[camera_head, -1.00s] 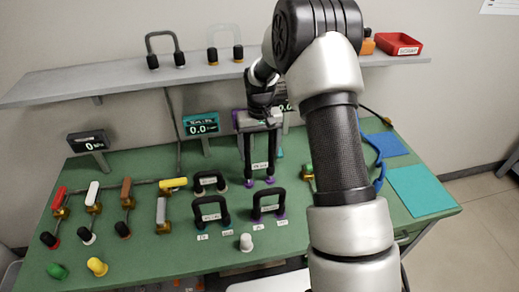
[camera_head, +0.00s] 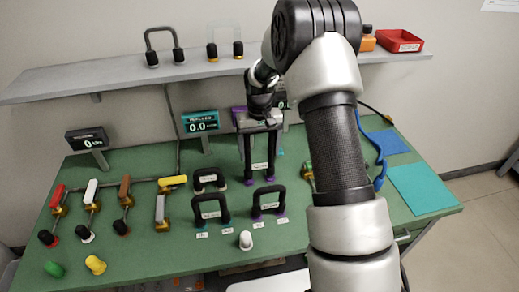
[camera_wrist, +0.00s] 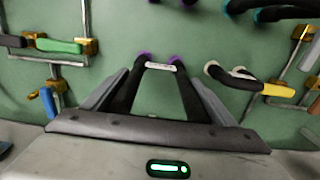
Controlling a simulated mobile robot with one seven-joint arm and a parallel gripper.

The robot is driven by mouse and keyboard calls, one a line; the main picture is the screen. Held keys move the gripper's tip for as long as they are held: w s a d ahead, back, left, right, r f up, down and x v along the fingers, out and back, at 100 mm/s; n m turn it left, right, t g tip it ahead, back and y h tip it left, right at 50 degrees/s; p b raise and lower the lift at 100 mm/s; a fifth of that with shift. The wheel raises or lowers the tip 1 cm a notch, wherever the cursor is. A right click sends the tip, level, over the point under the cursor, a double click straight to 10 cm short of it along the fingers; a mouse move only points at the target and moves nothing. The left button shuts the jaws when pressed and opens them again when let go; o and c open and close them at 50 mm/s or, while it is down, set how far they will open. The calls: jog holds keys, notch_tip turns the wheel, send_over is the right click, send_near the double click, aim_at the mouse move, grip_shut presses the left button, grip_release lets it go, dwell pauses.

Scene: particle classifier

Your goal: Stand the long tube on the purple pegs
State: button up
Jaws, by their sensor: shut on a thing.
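The long tube (camera_head: 246,155) is a black inverted U with a white label across its lower part, standing upright on the green bench. My gripper (camera_head: 259,122) is shut on its top bar, seen from above in the wrist view (camera_wrist: 148,122). Its two legs reach down to purple pegs (camera_head: 271,181), which also show in the wrist view (camera_wrist: 145,57). The leg ends line up with the purple; I cannot tell how far they sit on the pegs. A shorter black tube (camera_head: 282,198) with purple ends stands in front of it.
Other short black tubes stand left, one with teal ends (camera_head: 224,208) and one with pale ends (camera_head: 209,172). Coloured valve handles, such as the yellow handle (camera_head: 173,181), line the left. A grey shelf (camera_head: 110,79) and a small display (camera_head: 201,124) are behind. Teal mat (camera_head: 420,190) lies right.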

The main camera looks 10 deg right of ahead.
jog(key=shift+f+b, duration=0.65)
jog(key=shift+f, duration=0.35)
jog(key=o, duration=1.2)
notch_tip(320, 180, up, 17)
jog(key=shift+r, duration=0.2)
jog(key=s+r+t+p, duration=0.1)
jog(key=s+r+t, duration=0.1)
jog(key=s+r, duration=0.7)
jog(key=s+r+t+p, duration=0.1)
jog(key=s+r, duration=0.1)
jog(key=s, duration=0.9)
jog(key=s+r+t+p, duration=0.1)
jog(key=s+r+t, duration=0.1)
jog(key=s, duration=0.9)
jog(key=shift+r+t+p, duration=0.3)
jog(key=shift+r+p, duration=0.05)
jog(key=shift+r, duration=0.2)
